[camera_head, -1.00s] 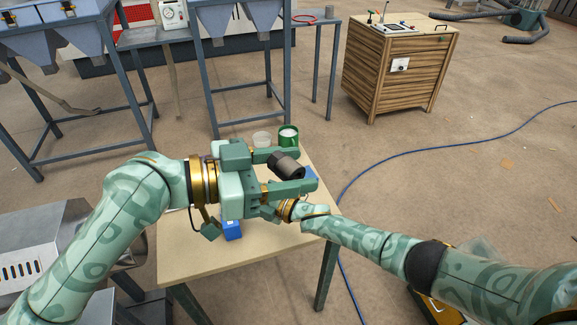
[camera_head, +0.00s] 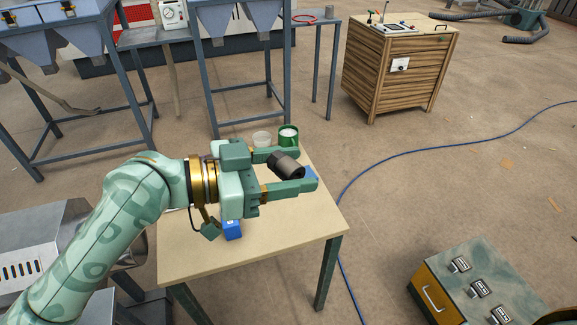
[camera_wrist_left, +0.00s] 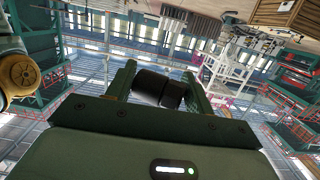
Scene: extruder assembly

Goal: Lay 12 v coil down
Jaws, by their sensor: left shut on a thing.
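The 12 v coil (camera_head: 286,165) is a dark grey-black cylinder with a paler end. My left gripper (camera_head: 291,170) is shut on it and holds it tilted above the far right part of the small table (camera_head: 200,258). In the left wrist view the coil (camera_wrist_left: 158,88) sits between the two fingers of my left gripper (camera_wrist_left: 162,88). My right gripper is not in the head view.
A green container (camera_head: 288,136) and a clear cup (camera_head: 261,138) stand at the table's far edge. Blue objects lie on the table, one (camera_head: 231,228) below my left gripper and one (camera_head: 311,174) beside its fingers. The front of the tabletop is clear.

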